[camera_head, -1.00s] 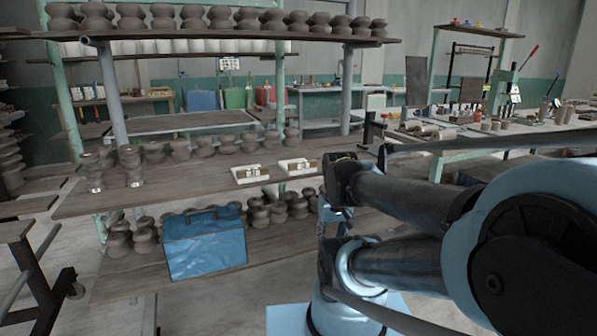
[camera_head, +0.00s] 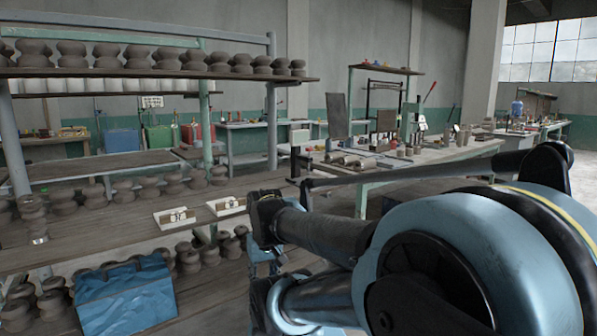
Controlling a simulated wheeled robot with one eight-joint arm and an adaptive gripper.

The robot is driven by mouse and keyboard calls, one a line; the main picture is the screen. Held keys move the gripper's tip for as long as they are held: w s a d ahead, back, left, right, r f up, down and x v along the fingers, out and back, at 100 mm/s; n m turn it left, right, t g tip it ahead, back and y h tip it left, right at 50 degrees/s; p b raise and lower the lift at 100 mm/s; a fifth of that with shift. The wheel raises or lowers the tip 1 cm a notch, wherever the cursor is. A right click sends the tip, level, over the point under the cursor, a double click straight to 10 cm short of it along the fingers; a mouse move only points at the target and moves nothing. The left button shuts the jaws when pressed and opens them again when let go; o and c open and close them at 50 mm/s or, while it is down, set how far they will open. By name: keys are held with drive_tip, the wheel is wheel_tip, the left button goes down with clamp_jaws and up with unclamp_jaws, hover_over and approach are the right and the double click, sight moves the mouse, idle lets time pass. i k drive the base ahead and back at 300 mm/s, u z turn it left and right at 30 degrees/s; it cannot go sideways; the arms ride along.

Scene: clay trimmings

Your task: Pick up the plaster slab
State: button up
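Two white, flat, slab-like pieces lie side by side on the middle wooden shelf, the left one (camera_head: 163,225) and the right one (camera_head: 240,208). Each carries small light and dark parts on top. I cannot tell for sure whether either is the plaster slab. My own blue and black arm fills the lower right of the view and passes to the right of both pieces. My gripper's fingers do not show, so what they hold is hidden.
Several brown clay pots stand on the top shelf (camera_head: 200,75), and more stand around the white pieces. A cluttered worktable (camera_head: 450,155) stands at the back right.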

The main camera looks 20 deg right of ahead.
sight(230, 204)
drive_tip(key=z, duration=0.65)
drive_tip(key=k, duration=0.8)
drive_tip(key=z, duration=0.95)
drive_tip(key=k, duration=0.55)
drive_tip(key=z, duration=0.4)
drive_tip(key=i, duration=0.85)
drive_tip(key=u, duration=0.9)
drive_tip(key=i, duration=1)
drive_tip(key=u, duration=0.6)
